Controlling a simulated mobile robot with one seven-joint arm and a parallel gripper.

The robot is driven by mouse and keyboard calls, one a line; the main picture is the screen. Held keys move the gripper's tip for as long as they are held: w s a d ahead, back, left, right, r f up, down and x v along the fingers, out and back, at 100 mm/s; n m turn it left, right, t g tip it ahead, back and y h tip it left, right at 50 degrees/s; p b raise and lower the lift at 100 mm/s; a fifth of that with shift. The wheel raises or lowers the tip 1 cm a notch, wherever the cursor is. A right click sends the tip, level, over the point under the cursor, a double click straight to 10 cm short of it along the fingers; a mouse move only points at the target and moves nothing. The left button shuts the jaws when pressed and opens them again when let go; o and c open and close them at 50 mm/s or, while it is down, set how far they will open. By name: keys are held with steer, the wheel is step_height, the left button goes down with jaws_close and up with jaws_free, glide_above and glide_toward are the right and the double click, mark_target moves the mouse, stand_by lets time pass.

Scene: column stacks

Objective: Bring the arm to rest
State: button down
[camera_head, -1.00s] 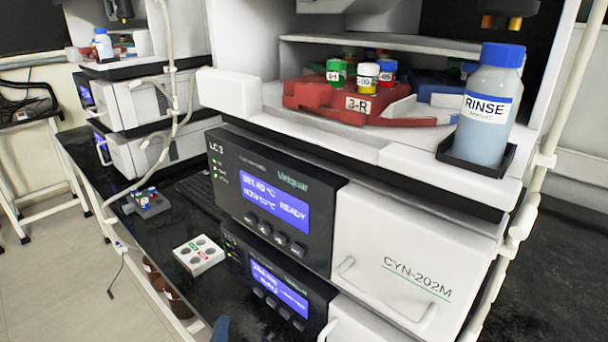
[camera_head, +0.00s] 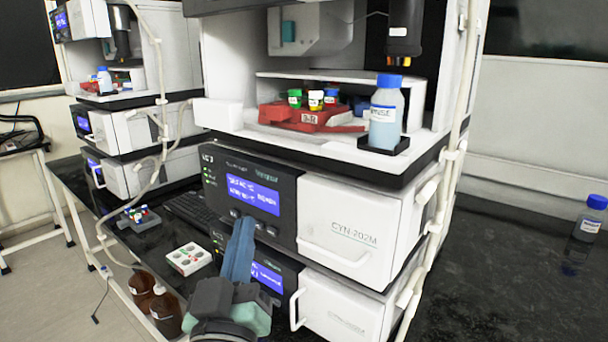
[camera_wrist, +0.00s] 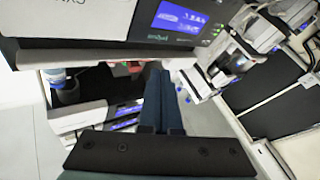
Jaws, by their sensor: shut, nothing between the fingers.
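My gripper (camera_head: 243,222) shows at the bottom centre of the head view, its blue fingers pointing up in front of the lower instrument module. The fingers are together with nothing between them. In the wrist view the dark blue fingers (camera_wrist: 158,85) also lie side by side, close to an instrument front with a lit screen (camera_wrist: 182,17). Whether the fingertips touch the instrument cannot be told.
The instrument stack (camera_head: 345,225) stands close behind my gripper. A red rack (camera_head: 290,117) with capped vials and a rinse bottle (camera_head: 385,115) sit on its shelf. A white vial block (camera_head: 188,258), brown bottles (camera_head: 165,312) and another bottle (camera_head: 587,228) stand around. The bench at right is mostly clear.

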steer(key=s+d+r+m+t, duration=0.1)
steer(key=s+d+r+t, duration=0.15)
steer(key=s+r, duration=0.45)
steer(key=s+d+r+m+t+p, duration=0.1)
steer(key=s+d+r+m+t, duration=0.15)
steer(key=r, duration=0.85)
steer(key=s+d+r+m+t, duration=0.1)
steer(key=s+d+r, duration=0.3)
steer(key=r, duration=0.5)
step_height(320, 180, up, 18)
steer(key=a+p, duration=0.1)
steer(key=p, duration=1.8)
steer(key=shift+a+r+p, duration=0.15)
steer(key=shift+r+p, duration=0.1)
steer(key=shift+p, duration=0.15)
steer(key=shift+f, duration=0.1)
